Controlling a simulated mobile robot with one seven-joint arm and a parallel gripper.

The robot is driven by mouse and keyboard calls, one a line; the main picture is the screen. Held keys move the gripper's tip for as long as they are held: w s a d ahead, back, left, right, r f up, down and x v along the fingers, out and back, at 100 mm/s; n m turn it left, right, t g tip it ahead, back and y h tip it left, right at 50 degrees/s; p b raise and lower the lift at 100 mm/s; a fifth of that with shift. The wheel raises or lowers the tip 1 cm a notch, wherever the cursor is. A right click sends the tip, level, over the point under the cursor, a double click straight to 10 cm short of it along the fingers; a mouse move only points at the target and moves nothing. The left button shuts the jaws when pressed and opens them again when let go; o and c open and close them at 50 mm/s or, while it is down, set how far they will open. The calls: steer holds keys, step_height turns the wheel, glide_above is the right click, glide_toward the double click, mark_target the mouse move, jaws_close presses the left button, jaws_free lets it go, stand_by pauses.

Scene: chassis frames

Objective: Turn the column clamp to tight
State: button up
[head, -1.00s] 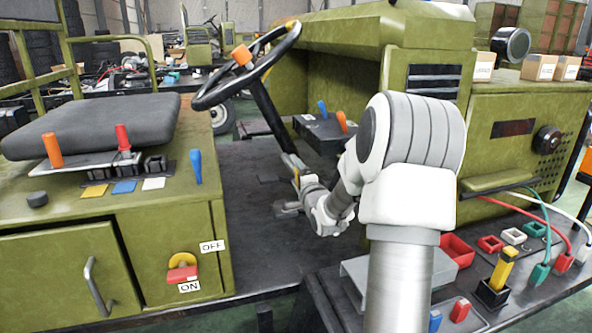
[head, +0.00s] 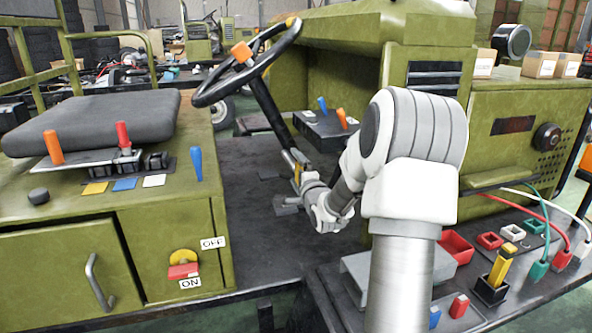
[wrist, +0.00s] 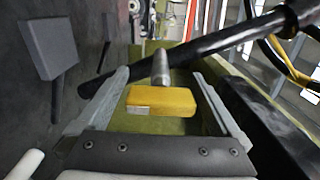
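The column clamp's yellow handle (wrist: 160,102) sits on a short metal rod, in the middle of the wrist view. The rod runs up to the black steering column (wrist: 215,42). My gripper (wrist: 161,75) is open, with one finger on each side of the handle and a visible gap on both sides. In the head view my gripper (head: 296,165) is at the lower part of the steering column (head: 268,115), and only a sliver of yellow shows there. No tight or loose mark is readable near the clamp.
The steering wheel (head: 248,62) is above my gripper. A dark box with blue and orange levers (head: 325,127) stands just behind it. A grey pedal-like block (wrist: 47,45) shows at left in the wrist view. The seat (head: 95,122) is at left.

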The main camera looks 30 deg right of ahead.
steer(key=shift+s, duration=0.1)
steer(key=p+v, duration=0.1)
steer(key=v, duration=1.6)
steer(key=shift+p, duration=0.4)
steer(key=shift+s, duration=0.15)
